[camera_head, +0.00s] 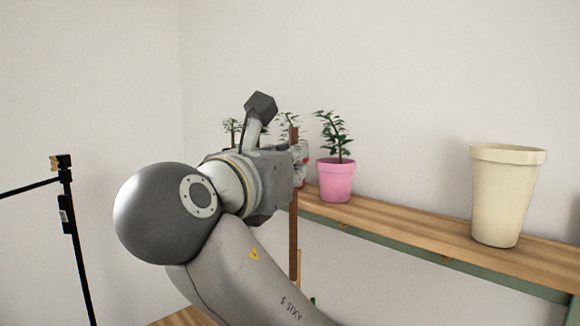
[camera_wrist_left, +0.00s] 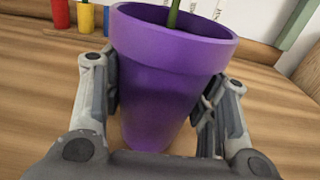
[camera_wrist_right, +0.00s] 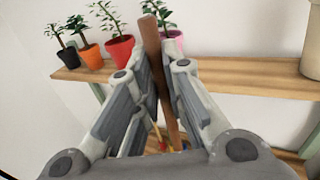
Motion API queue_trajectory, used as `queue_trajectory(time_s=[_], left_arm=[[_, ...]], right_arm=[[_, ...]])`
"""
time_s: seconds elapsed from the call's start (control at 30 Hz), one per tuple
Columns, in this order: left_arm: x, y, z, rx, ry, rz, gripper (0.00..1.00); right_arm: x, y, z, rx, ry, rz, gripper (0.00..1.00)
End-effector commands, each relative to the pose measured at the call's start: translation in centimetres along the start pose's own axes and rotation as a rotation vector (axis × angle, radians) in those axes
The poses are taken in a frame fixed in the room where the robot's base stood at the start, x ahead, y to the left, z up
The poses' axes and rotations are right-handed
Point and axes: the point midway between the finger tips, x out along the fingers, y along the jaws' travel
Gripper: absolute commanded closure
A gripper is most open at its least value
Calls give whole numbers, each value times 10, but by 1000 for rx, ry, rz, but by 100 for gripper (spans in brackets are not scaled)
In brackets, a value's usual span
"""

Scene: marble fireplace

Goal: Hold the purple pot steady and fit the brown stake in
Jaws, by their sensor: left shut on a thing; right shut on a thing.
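The purple pot (camera_wrist_left: 158,80) stands upright on a wooden surface in the left wrist view, with a green stem rising from it. My left gripper (camera_wrist_left: 160,98) is shut on it, one finger on each side. The brown stake (camera_wrist_right: 163,75) is held between the fingers of my right gripper (camera_wrist_right: 157,88). In the head view the stake (camera_head: 294,238) hangs near upright beside the shelf, partly hidden by my right gripper (camera_head: 300,163). The purple pot and my left gripper do not show in the head view.
A wooden shelf (camera_head: 420,227) runs along the wall. It carries a pink pot (camera_head: 336,182) with a plant and a large cream pot (camera_head: 505,200). Black (camera_wrist_right: 69,57), orange (camera_wrist_right: 91,54) and red (camera_wrist_right: 119,51) potted plants stand further left.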

Motion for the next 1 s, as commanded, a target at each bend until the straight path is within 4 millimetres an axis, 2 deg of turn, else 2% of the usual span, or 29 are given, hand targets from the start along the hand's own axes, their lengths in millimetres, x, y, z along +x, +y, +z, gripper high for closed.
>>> queue_trajectory(time_s=[0.5, 0.8, 0.83, 1.0], left_arm=[[0, 0, 1, 0, -1, 0, 78], [0, 0, 1, 0, -1, 0, 78], [0, 0, 1, 0, -1, 0, 42], [0, 0, 1, 0, -1, 0, 21]], right_arm=[[0, 0, 16, 0, 0, 0, 100], [0, 0, 17, 0, 0, 0, 100], [0, 0, 17, 0, 0, 0, 100], [0, 0, 17, 0, 0, 0, 100]])
